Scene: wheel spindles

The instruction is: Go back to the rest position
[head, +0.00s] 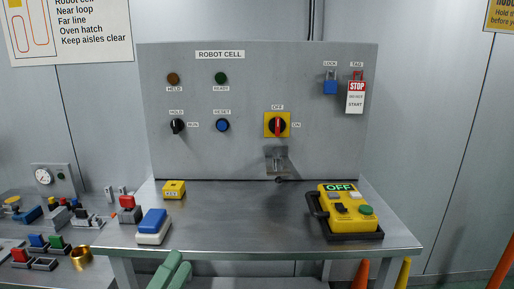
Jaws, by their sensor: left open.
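My left gripper (172,273) shows as two green fingers at the bottom edge, in front of the metal bench (250,228). It is open, with nothing seen between its fingers. The rest of the gripper and its arm are cut off by the frame. My right gripper is not in view.
A blue and white block (152,226) stands near the bench's front left, close to the gripper in the picture. A yellow control box (349,212) is at the right. A grey panel (220,100) rises behind. The bench's middle is clear. Another surface at left holds several small parts.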

